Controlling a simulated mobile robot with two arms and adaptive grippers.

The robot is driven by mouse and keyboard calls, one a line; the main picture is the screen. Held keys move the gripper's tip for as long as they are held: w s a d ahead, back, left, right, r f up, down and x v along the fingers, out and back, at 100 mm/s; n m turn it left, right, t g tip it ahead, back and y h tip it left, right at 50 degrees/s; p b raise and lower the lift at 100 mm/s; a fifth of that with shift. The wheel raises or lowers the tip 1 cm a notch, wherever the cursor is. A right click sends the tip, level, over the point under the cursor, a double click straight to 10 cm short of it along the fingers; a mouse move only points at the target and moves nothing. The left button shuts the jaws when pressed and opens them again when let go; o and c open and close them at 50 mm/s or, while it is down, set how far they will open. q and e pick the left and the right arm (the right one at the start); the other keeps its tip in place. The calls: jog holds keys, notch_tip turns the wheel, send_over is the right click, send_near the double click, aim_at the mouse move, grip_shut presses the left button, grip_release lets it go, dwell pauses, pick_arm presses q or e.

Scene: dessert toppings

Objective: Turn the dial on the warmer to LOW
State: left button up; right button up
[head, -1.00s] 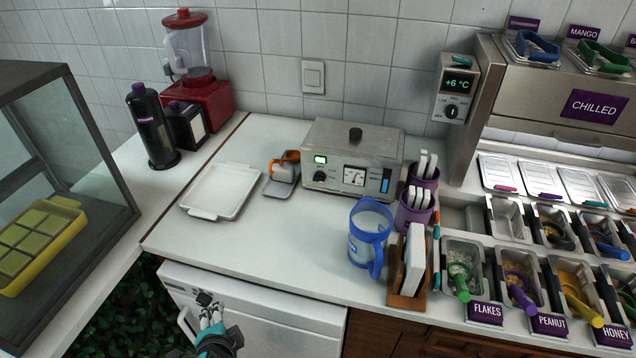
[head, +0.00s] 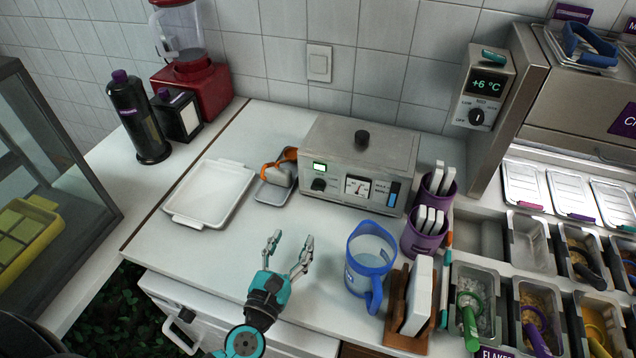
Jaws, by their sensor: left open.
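The warmer (head: 395,150) is a steel box with a black knob on its lid, standing on the white counter. My right gripper is not in view.
A blue jug (head: 371,250) and purple cups (head: 423,230) stand right of the gripper, by a wooden holder (head: 397,312). A white tray (head: 211,192) and a small orange-handled item (head: 279,174) lie left. A wall controller (head: 484,88) reads +6 °C. Counter before the warmer is clear.

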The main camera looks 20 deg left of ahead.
aim_at(316, 189)
pick_arm(q)
jog(key=w, duration=0.2)
jog(key=w+p, duration=0.1)
jog(key=shift+w+r, duration=0.3)
jog(key=shift+w+d+f, duration=0.1)
jog(key=shift+w, duration=1)
jog(key=w+p, duration=0.1)
jog(key=w, duration=0.6)
jog(key=shift+d+f, duration=0.1)
jog(key=shift+w+f, duration=0.1)
jog(key=shift+w, duration=1.55)
jog(key=shift+d, duration=0.1)
grip_shut()
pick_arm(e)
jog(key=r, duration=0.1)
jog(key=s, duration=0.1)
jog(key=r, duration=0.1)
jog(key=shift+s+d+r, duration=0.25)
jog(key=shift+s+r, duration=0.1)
